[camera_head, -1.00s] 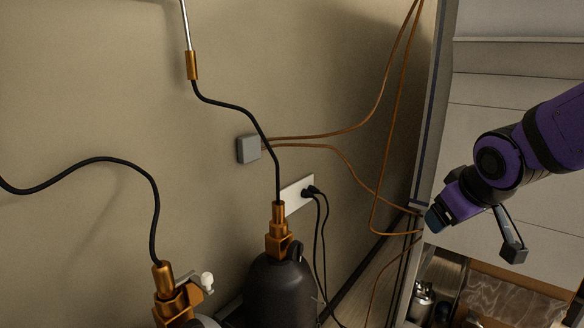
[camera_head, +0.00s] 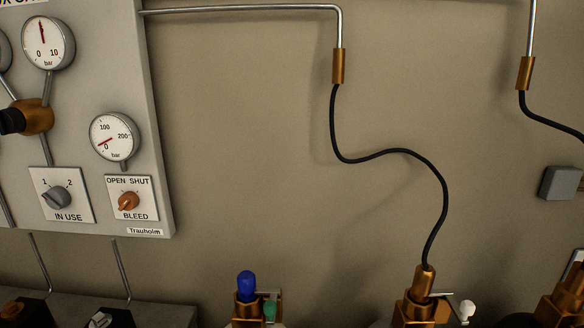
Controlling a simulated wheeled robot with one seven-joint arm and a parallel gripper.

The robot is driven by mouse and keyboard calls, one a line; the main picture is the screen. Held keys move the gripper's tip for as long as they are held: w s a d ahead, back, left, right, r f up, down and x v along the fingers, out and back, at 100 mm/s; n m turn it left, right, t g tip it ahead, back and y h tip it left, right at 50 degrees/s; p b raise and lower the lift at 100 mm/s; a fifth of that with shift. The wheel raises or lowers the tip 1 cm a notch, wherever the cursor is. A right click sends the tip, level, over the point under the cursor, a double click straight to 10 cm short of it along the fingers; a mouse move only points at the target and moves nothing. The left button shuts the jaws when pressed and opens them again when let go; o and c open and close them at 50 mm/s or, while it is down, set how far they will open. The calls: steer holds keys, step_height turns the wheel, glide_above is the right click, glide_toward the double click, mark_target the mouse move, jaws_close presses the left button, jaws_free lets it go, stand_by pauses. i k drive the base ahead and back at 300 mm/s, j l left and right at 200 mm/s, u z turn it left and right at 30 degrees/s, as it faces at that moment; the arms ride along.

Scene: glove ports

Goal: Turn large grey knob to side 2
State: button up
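A grey knob (camera_head: 56,197) sits on a white plate marked "IN USE" (camera_head: 69,217), with a 1 at upper left and a 2 at upper right. The plate is on the grey wall panel (camera_head: 159,190) at the left of the head view. The knob looks turned off upright, but it is too small to tell surely which number it points to. It is the only grey knob I see. My gripper is out of view.
An orange knob (camera_head: 128,202) on a plate marked "BLEED" is just right of the grey one. Gauges (camera_head: 114,136) and a brass fitting (camera_head: 36,116) are above. Below are a ledge (camera_head: 165,314) and a blue-capped valve (camera_head: 246,287). A black hose (camera_head: 440,185) hangs at right.

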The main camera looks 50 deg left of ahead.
mark_target(57, 198)
steer(key=u, duration=2.95)
steer(key=i+u, duration=0.1)
steer(key=u, duration=0.25)
steer(key=i+u, duration=0.1)
steer(key=u, duration=0.25)
steer(key=i+u, duration=0.15)
steer(key=u, duration=0.2)
